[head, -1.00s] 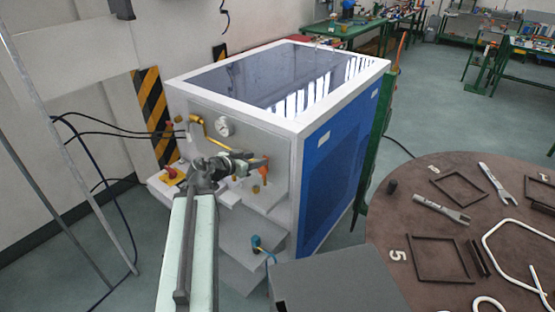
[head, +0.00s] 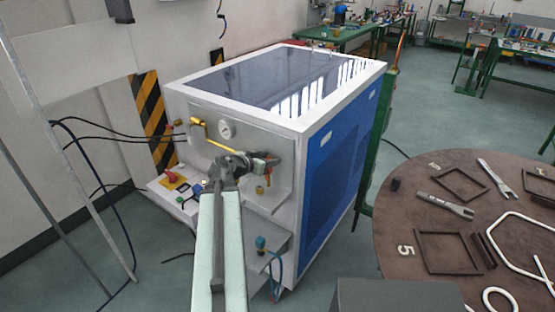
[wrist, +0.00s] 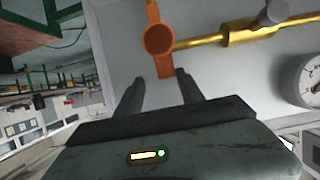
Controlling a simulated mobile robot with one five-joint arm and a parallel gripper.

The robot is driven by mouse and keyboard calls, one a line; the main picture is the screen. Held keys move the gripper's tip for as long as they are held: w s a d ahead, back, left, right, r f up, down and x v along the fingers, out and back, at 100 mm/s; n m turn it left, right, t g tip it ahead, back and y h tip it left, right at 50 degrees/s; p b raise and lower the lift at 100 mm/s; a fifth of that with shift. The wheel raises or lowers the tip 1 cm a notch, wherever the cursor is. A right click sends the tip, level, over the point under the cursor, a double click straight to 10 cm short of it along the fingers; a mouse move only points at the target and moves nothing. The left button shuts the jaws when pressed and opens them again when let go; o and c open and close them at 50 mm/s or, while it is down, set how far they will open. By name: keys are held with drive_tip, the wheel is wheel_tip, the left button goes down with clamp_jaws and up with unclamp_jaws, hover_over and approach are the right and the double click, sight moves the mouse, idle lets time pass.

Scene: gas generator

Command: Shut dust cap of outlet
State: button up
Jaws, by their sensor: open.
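The outlet's orange dust cap (wrist: 158,39) shows in the wrist view as a round cup-like part with an orange strap above and a tab below. It sits at the left end of a brass pipe (wrist: 215,38). I cannot tell whether the cap is fully seated. My gripper (wrist: 158,88) is open and empty, its two fingers pointing at the cap, with the tab's lower end between or just beyond the tips. In the head view my gripper (head: 272,160) is in front of the generator's grey front panel (head: 240,145) and hides most of the orange part.
The gas generator (head: 325,165) has a round gauge (head: 226,130), which also shows in the wrist view (wrist: 312,80). A red knob (head: 171,174) and a blue-topped valve (head: 261,242) stand on its lower ledges. A round brown table (head: 400,220) with tools is at the right.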

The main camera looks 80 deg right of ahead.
drive_tip(key=shift+w, duration=0.5)
drive_tip(key=shift+d+f, duration=0.1)
clamp_jaws()
drive_tip(key=shift+s, duration=0.1)
idle(0.7)
